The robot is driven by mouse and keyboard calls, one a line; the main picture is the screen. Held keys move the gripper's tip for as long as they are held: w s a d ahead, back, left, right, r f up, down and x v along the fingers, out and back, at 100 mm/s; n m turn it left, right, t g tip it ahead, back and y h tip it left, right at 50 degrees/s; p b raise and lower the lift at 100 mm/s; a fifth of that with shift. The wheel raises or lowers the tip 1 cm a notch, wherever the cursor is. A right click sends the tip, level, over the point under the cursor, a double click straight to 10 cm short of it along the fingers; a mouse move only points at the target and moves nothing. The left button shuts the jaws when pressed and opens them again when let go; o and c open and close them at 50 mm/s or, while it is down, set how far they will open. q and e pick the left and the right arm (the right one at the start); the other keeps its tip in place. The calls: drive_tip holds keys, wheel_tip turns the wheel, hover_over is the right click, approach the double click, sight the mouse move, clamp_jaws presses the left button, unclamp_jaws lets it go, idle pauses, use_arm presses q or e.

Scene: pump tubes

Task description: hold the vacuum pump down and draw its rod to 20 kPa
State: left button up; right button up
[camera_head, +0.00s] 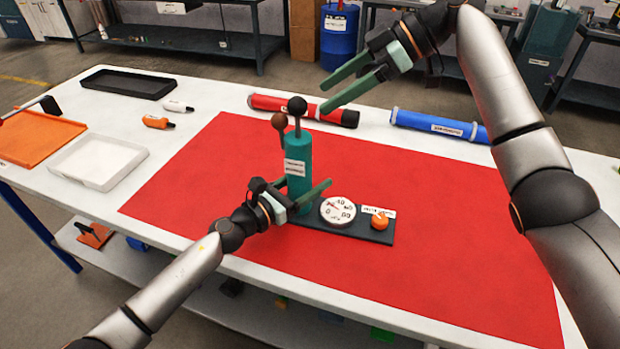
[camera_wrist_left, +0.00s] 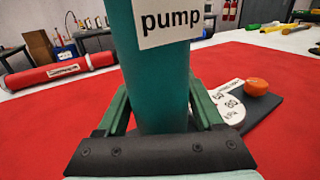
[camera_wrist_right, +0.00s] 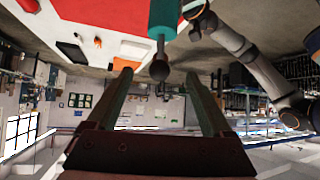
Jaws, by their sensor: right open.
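The vacuum pump (camera_head: 298,160) is an upright teal cylinder with a white label, on a dark base plate (camera_head: 340,232). Its rod rises from the top to a black ball knob (camera_head: 297,106). My left gripper (camera_head: 305,188) has its fingers around the lower cylinder; in the left wrist view the pump (camera_wrist_left: 163,85) sits snugly between them. My right gripper (camera_head: 325,98) is open and empty, up and right of the knob. In the right wrist view the knob (camera_wrist_right: 159,70) lies between the fingertips, apart from both. The round white gauge (camera_head: 338,211) is right of the pump; its reading is too small to tell.
A brown-red ball on a stem (camera_head: 279,121) stands beside the rod. An orange knob (camera_head: 380,221) is on the base plate. A red tube (camera_head: 305,109) and a blue tube (camera_head: 438,124) lie behind. Trays are at left. The red mat (camera_head: 460,240) is clear at right.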

use_arm(q)
drive_tip(key=o, duration=0.4)
drive_tip(key=v, duration=1)
drive_tip(key=shift+s+a, duration=0.15)
drive_tip(key=shift+s, duration=0.05)
drive_tip(key=shift+s+a, duration=0.5)
drive_tip(key=shift+r, duration=0.1)
drive_tip(key=shift+r, duration=0.1)
